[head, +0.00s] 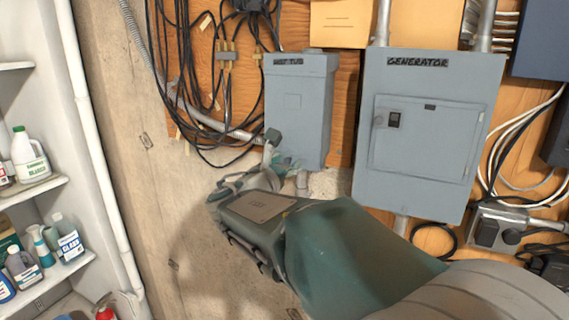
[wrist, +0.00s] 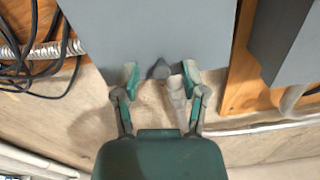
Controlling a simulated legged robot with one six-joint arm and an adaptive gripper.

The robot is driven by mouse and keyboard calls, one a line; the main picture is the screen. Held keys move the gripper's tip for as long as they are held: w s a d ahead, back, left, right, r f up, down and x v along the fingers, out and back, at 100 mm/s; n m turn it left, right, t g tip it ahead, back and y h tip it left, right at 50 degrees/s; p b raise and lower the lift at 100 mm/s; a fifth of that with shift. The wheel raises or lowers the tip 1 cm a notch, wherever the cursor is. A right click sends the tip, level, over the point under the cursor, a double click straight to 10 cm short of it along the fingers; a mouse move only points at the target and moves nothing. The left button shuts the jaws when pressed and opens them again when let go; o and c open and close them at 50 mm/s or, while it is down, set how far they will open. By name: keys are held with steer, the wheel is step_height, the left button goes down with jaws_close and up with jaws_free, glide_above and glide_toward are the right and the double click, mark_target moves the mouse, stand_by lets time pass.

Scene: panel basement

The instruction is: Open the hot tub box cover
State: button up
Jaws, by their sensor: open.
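The hot tub box (head: 299,108) is a grey metal box on the wall with a "HOT TUB" label at its top. Its cover looks shut. My gripper (head: 278,150) is at the lower left of the box in the head view. In the wrist view the box's grey front (wrist: 150,30) fills the top middle. My gripper (wrist: 160,73) is open there, its two teal fingertips spread at the box's lower edge. A small dark grey tab (wrist: 158,70) at that edge shows between the fingertips. I cannot tell whether either finger touches it.
The generator panel (head: 424,130) is close on the right. Black cables (head: 190,75) hang on the left. A conduit (wrist: 176,95) runs down from the box beside the right finger. Shelves with bottles (head: 35,185) and a white pipe (head: 95,150) stand at far left.

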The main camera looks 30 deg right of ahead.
jaws_close()
steer(key=shift+s+a+r, duration=0.1)
steer(key=shift+a, duration=0.05)
